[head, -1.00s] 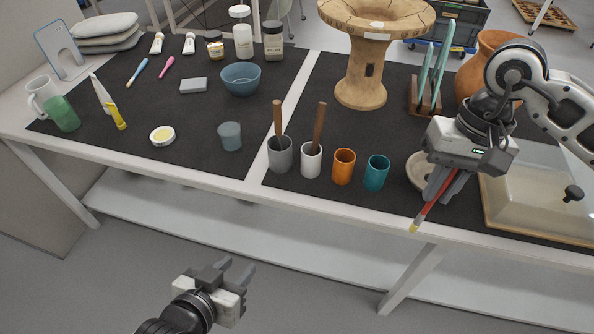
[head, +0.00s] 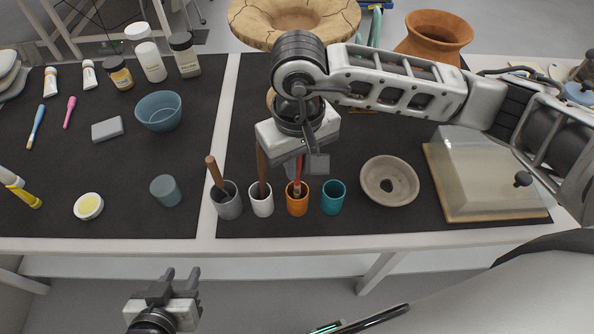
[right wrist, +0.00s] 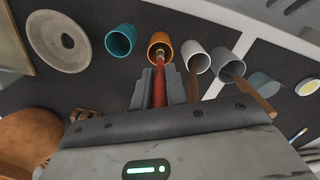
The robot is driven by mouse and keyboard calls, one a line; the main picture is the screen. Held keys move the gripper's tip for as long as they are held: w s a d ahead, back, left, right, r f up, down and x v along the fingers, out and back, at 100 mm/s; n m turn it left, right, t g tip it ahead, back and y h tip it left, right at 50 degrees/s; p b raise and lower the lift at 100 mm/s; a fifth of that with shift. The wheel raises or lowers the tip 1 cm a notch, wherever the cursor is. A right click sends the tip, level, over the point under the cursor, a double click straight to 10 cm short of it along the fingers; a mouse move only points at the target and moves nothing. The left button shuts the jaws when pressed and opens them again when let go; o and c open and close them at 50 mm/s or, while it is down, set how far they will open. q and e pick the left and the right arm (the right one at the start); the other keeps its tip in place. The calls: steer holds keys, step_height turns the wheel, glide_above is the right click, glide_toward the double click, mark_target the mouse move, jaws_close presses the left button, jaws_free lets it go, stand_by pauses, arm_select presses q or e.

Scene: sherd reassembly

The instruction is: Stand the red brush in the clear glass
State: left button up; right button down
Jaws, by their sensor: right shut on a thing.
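The red brush (head: 298,172) is held upright in my right gripper (head: 302,165), with its lower end at the mouth of the orange cup (head: 297,204). In the right wrist view the brush (right wrist: 159,88) runs out between the shut fingers toward the orange cup (right wrist: 161,43); how deep its end reaches, I cannot tell. A translucent grey-blue tumbler (head: 166,191), the likeliest clear glass, stands empty to the left, apart from the brush. My left gripper (head: 181,277) is open and empty in front of the table.
A white cup (head: 261,204) and a grey cup (head: 227,207), each holding a wooden-handled tool, stand left of the orange cup. A teal cup (head: 333,202) stands close on its right. A round dish (head: 390,168) and a lidded case (head: 480,180) lie further right.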

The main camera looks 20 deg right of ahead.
mark_target(298, 171)
step_height(298, 171, down, 3)
steer(key=shift+f, duration=0.2)
arm_select(q)
steer(key=shift+w+r, duration=0.4)
steer(key=shift+r, duration=0.05)
arm_select(e)
steer(key=shift+f, duration=0.2)
arm_select(q)
steer(key=shift+f, duration=0.1)
arm_select(e)
steer(key=shift+f, duration=0.1)
arm_select(q)
steer(key=shift+w+f, duration=0.1)
steer(key=shift+f, duration=0.15)
arm_select(e)
steer(key=shift+f, duration=0.15)
arm_select(q)
steer(key=shift+r, duration=0.2)
arm_select(e)
steer(key=c, duration=1.4)
jaws_free()
arm_select(q)
steer(key=shift+r, duration=0.1)
